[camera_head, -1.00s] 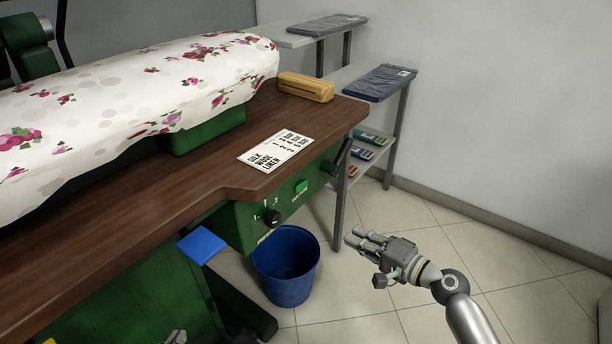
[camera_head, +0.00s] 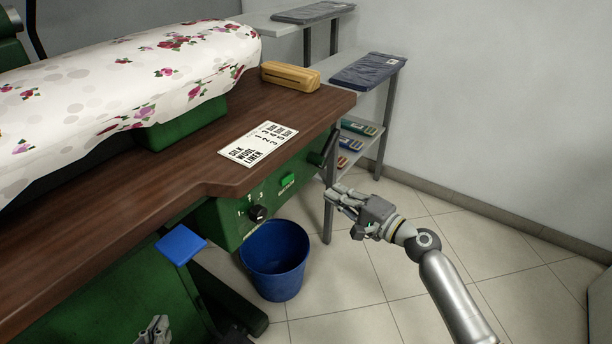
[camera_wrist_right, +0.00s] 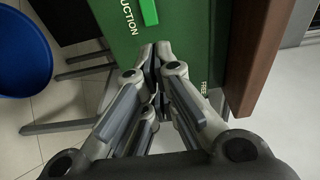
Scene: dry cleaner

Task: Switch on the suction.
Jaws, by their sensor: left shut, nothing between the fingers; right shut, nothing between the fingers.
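The suction switch is a bright green button (camera_head: 287,180) on the green control panel (camera_head: 232,222) under the table's front edge. In the right wrist view the green button (camera_wrist_right: 149,12) shows at the top edge, partly cut off, beside the word "SUCTION". My right gripper (camera_head: 332,192) is shut and empty, to the right of the button and apart from it. In the wrist view its fingertips (camera_wrist_right: 157,46) lie in front of the panel, below the button; contact cannot be told. My left gripper (camera_head: 155,330) is shut and empty at the bottom edge, partly cut off.
A black knob (camera_head: 258,213) is left of the button, and a black lever (camera_head: 323,150) right of it. A blue bucket (camera_head: 275,262) stands below. A blue pad (camera_head: 181,244) juts out at left.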

